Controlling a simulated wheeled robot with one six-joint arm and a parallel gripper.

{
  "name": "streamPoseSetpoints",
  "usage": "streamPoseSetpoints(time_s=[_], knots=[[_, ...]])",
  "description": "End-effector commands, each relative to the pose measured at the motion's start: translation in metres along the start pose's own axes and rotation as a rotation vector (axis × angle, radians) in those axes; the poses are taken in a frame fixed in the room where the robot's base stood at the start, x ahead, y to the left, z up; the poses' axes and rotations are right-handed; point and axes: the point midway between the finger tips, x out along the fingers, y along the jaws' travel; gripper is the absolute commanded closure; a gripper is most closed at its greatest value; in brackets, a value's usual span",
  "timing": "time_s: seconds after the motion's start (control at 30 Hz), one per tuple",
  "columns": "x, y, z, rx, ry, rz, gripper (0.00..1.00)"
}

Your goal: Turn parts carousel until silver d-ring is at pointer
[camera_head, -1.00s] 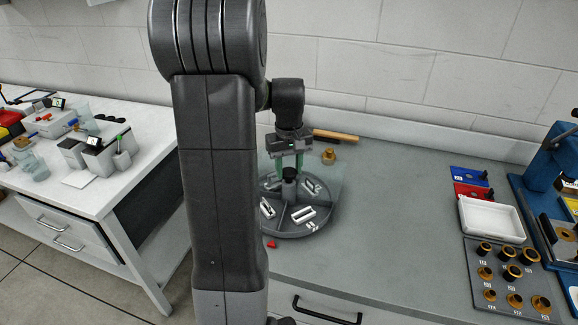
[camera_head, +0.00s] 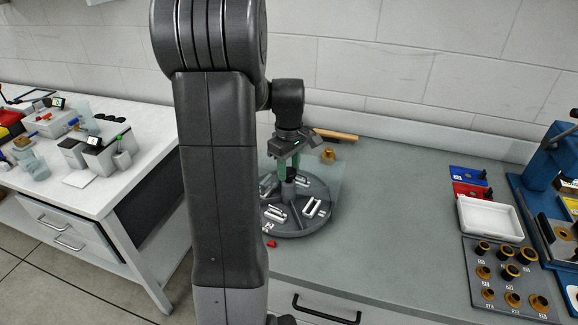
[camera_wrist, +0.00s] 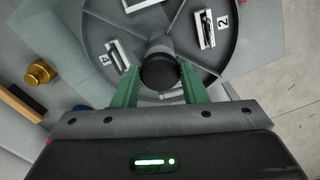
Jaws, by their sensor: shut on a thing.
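The parts carousel (camera_head: 300,229) is a round grey tray with divided compartments on the bench. Its dark centre knob (camera_wrist: 160,72) is between the green fingers of my gripper (camera_wrist: 160,92), which is shut on it from above. In the wrist view, silver-and-black parts lie in the compartments, one (camera_wrist: 207,28) beside a "2" label (camera_wrist: 223,22) and another (camera_wrist: 118,55) on the left. I cannot tell which part is the silver d-ring. A small red piece (camera_head: 271,243), possibly the pointer, is at the carousel's front edge. My arm and gripper hide parts of the carousel.
A brass piece (camera_head: 328,155) and a wooden handle (camera_head: 336,135) lie behind the carousel, near a clear panel (camera_head: 333,178). A white tray (camera_head: 491,220) and a rack of brass parts (camera_head: 473,258) stand right. The bench between is clear.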

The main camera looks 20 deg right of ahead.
Motion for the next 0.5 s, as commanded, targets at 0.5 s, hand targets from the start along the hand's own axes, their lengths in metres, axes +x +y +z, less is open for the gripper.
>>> streamPoseSetpoints(time_s=[0.5], knots=[[-0.0014, 0.0010, -0.0009, -0.168, 0.003, 0.003, 1.00]])
